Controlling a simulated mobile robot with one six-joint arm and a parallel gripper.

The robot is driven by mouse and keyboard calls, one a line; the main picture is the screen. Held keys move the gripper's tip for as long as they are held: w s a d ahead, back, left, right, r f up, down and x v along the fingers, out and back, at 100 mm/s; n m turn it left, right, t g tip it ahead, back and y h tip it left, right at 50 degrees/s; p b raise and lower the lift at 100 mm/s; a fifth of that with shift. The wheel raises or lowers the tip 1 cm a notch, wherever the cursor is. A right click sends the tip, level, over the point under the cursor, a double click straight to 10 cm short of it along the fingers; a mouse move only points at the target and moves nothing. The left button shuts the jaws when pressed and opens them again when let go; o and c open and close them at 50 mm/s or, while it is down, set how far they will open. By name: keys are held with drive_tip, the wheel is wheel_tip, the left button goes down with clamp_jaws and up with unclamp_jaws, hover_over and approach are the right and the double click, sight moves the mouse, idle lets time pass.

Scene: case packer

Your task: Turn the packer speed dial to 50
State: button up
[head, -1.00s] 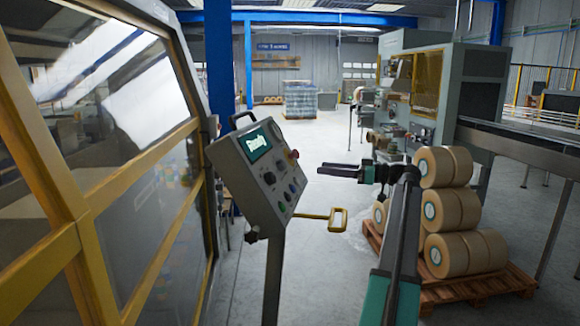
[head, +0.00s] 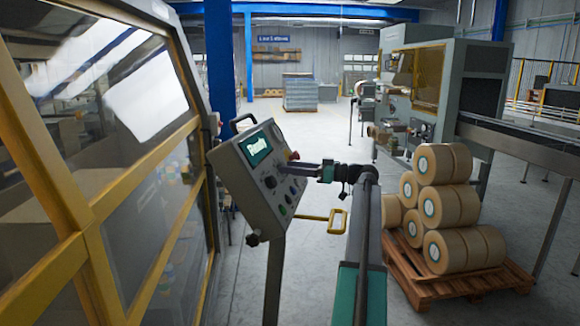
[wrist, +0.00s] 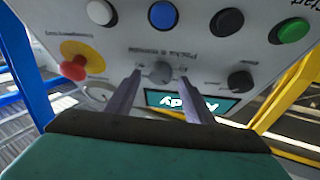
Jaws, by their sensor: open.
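The grey control panel (head: 235,172) stands tilted on a post, with a lit screen (head: 258,148) reading "Ready". In the wrist view the panel appears upside down, and a small grey dial (wrist: 160,72) sits close to lettering that seems to read "Packs a minute". The dial's setting is too small to read. My gripper (head: 285,168) is at the panel face in the head view, its fingers covering part of the controls. In the wrist view my open gripper (wrist: 160,80) has one finger on each side of the dial. I cannot tell whether they touch it.
A red emergency button (wrist: 74,68) is beside the dial, with black, blue, green and white buttons around. A yellow handle (head: 325,222) juts out below the panel. A glazed yellow-framed machine is at left; film rolls (head: 450,205) on a pallet (head: 465,285) at right.

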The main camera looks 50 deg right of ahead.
drive_tip(key=shift+w+a, duration=0.15)
drive_tip(key=shift+w, duration=0.15)
drive_tip(key=c, duration=1)
drive_tip(key=shift+a+f, duration=0.1)
drive_tip(key=shift+a, duration=0.1)
drive_tip(key=shift+d, duration=0.15)
